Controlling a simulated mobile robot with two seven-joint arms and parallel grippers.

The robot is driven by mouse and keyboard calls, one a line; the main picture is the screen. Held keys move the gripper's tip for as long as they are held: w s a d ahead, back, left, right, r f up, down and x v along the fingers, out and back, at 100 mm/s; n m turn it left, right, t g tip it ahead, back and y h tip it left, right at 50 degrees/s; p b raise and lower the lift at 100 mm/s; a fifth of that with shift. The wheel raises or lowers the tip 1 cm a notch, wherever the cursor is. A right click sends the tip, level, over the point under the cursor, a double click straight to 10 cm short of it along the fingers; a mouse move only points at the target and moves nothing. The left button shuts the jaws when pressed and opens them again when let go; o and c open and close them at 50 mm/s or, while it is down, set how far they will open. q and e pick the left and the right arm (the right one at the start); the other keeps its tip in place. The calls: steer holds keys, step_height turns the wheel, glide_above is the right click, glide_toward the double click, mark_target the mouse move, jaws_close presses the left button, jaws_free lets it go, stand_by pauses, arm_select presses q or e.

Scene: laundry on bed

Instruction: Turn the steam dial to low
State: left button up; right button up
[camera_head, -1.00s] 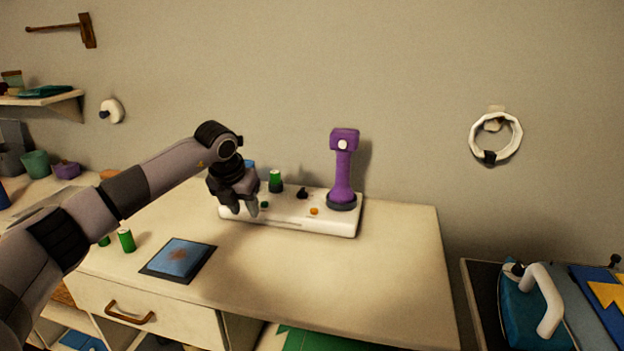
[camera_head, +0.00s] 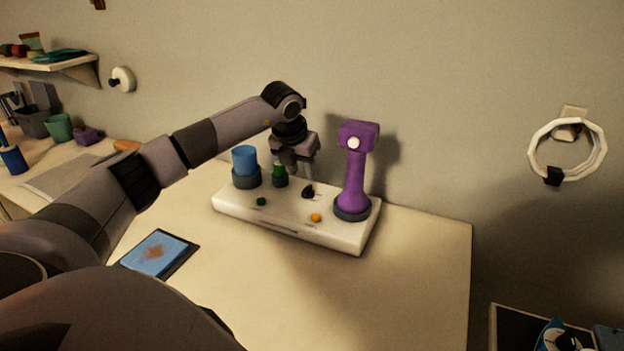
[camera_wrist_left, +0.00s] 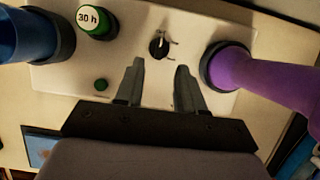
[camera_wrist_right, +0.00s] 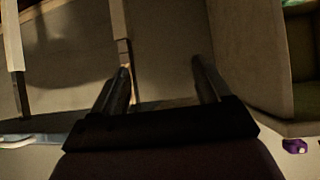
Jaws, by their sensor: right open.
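The black steam dial (camera_head: 308,191) sits on top of the white base unit (camera_head: 285,229), between a green cap and a purple steamer. In the left wrist view the dial (camera_wrist_left: 158,47) shows a pale pointer line and small marks on the base around it. My left gripper (camera_head: 296,167) hangs over the back of the base, by the green cap. In its wrist view its fingers (camera_wrist_left: 160,68) are apart and empty, and the dial lies just beyond the gap between their tips. My right gripper (camera_wrist_right: 160,66) is open and empty, seen only in its own wrist view.
The purple steamer (camera_head: 352,178) stands upright at the base's right end. A blue cup (camera_head: 245,160) and the green cap (camera_wrist_left: 97,20), marked "30 h", stand at its left. Green (camera_head: 261,201) and orange (camera_head: 315,217) buttons lie in front. The table right of the base is clear.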

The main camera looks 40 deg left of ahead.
mark_target(307, 188)
arm_select(q)
steer(key=shift+p+x, duration=0.4)
steer(key=shift+x, duration=2.7)
steer(key=shift+s, duration=0.1)
jaws_close()
